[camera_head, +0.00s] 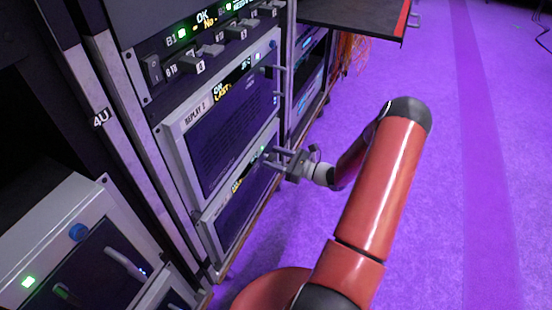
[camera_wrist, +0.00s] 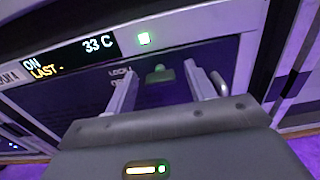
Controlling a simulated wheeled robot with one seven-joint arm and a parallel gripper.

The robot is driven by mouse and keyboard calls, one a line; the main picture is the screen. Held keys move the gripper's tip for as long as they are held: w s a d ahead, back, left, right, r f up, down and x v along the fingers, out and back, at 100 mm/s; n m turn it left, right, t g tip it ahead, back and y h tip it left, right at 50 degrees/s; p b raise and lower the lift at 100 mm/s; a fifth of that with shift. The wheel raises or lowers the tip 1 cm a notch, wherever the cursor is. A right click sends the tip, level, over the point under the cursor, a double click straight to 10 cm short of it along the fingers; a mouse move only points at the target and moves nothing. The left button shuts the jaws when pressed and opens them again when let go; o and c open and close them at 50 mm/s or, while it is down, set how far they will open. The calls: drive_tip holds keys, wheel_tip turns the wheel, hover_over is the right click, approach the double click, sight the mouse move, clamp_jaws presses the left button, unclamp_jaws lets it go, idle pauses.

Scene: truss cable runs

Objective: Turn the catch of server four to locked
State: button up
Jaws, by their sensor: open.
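In the wrist view a small dark green catch (camera_wrist: 160,74) sits on the dark front of a server (camera_wrist: 75,103). Lettering that seems to read LOCK is left of the catch, with a second line partly hidden. My gripper (camera_wrist: 163,82) is open, with one finger to each side of the catch; I cannot tell whether either touches it. In the head view my gripper (camera_head: 272,154) is at the lower server's front (camera_head: 240,205), where the catch is too small to make out. The server's number is not readable.
A server marked REPLAY 2 (camera_head: 210,130) is directly above. A metal handle (camera_wrist: 218,84) stands out right of the catch. The server's display (camera_wrist: 70,57) reads ON, LAST and 33 C beside a green light (camera_wrist: 145,38). A dark shelf (camera_head: 355,15) juts out upper right. The purple floor is clear.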

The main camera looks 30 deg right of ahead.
drive_tip(key=shift+c, duration=0.4)
drive_tip(key=c, duration=0.9)
drive_tip(key=shift+m+p, duration=0.3)
drive_tip(key=m+p, duration=0.2)
drive_tip(key=shift+r+m, duration=0.15)
drive_tip(key=shift+m, duration=0.25)
drive_tip(key=m+p, duration=0.2)
drive_tip(key=m, duration=0.3)
drive_tip(key=m+p, duration=0.2)
drive_tip(key=m, duration=0.3)
drive_tip(key=shift+w+d+f, duration=0.1)
drive_tip(key=shift+d+f, duration=0.05)
drive_tip(key=shift+f, duration=0.05)
drive_tip(key=shift+f+m+p, duration=0.15)
drive_tip(key=shift+m+p, duration=0.55)
drive_tip(key=shift+m, duration=1.6)
